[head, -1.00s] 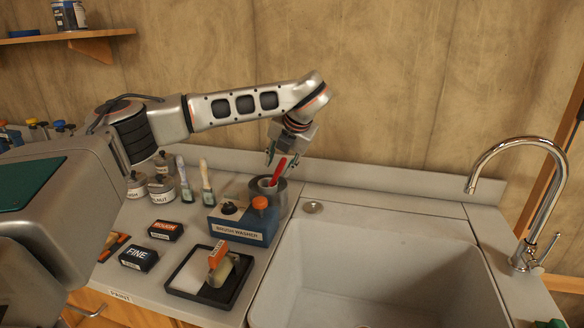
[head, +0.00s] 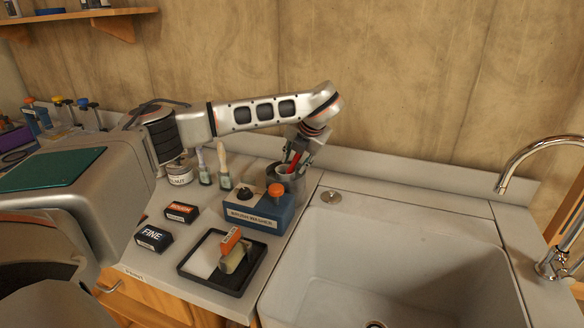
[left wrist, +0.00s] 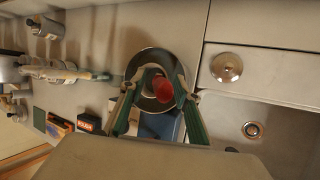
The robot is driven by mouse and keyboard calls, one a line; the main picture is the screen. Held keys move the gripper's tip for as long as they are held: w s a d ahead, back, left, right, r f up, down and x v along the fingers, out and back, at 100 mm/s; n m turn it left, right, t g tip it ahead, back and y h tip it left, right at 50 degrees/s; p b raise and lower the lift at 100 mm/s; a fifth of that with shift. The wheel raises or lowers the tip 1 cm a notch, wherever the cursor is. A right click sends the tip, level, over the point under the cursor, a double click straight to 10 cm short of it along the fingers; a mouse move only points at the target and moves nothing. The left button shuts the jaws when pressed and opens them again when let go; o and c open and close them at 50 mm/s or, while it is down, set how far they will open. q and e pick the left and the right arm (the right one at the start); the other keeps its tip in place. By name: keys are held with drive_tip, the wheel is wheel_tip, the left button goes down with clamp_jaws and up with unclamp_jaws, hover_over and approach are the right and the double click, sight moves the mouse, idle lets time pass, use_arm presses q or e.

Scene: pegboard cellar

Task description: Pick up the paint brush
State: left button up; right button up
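A red handle (head: 293,167), seemingly the paint brush, stands tilted in a grey metal cup (head: 290,186) behind the brush washer; its lower end is hidden. My left gripper (head: 297,157) is just above the cup, pointing down, with its fingers around the handle. In the left wrist view the red handle's end (left wrist: 161,88) shows between the two green-edged fingers of the left gripper (left wrist: 157,80), which are apart. The cup's rim (left wrist: 152,51) lies beyond them. My right gripper is not in view.
A blue brush washer box (head: 258,214) with an orange knob stands in front of the cup. Two light-handled brushes (head: 223,165) stand to its left. A black tray (head: 190,266) holds an orange-topped block. The sink (head: 400,250) is at right.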

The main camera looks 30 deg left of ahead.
use_arm(q)
drive_tip(key=shift+w, duration=0.1)
drive_tip(key=shift+c, duration=0.4)
clamp_jaws()
